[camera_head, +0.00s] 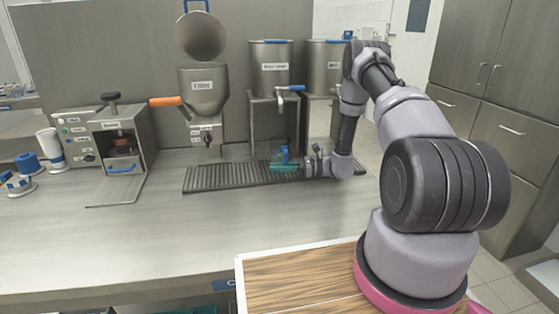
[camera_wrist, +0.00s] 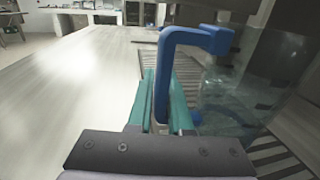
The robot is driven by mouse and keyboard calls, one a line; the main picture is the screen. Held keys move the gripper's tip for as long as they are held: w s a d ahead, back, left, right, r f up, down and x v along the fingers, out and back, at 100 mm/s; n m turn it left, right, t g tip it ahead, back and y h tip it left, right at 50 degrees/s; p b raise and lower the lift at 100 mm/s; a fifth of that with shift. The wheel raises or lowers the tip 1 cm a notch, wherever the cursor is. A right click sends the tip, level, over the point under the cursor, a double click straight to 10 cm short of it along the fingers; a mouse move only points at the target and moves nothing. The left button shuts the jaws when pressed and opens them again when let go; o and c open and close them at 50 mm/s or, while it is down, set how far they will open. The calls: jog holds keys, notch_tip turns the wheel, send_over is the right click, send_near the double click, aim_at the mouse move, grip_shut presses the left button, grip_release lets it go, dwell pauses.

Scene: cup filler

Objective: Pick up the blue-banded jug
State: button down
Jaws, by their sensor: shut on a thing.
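The jug (camera_head: 277,151) is clear, with a blue handle, and is at the drip grate in front of the metal dispensers. In the wrist view the clear jug body (camera_wrist: 240,100) is to the right and its blue handle (camera_wrist: 170,70) stands upright between the teal fingers. My gripper (camera_head: 284,167) is shut on the handle; the gripper (camera_wrist: 163,110) also shows low in the wrist view. The jug's base is partly hidden by the fingers, and I cannot tell whether it touches the grate. A blue band on the body is not clear.
The slatted drip grate (camera_head: 215,178) runs along the counter (camera_head: 160,235). A steel tank (camera_head: 270,68) with a tap stands behind the jug. A hopper with an orange handle (camera_head: 166,101) is to the left. The front of the counter is clear.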

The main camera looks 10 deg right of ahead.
jog(key=shift+r, duration=0.1)
jog(key=shift+r, duration=0.55)
jog(key=shift+s+d+r, duration=0.1)
jog(key=shift+d+r, duration=0.2)
jog(key=shift+r, duration=0.3)
jog(key=shift+d+r, duration=0.3)
jog(key=shift+r, duration=0.25)
jog(key=s+d, duration=0.3)
jog(key=d, duration=1.3)
jog(key=shift+s+d, duration=0.15)
jog(key=shift+d, duration=0.1)
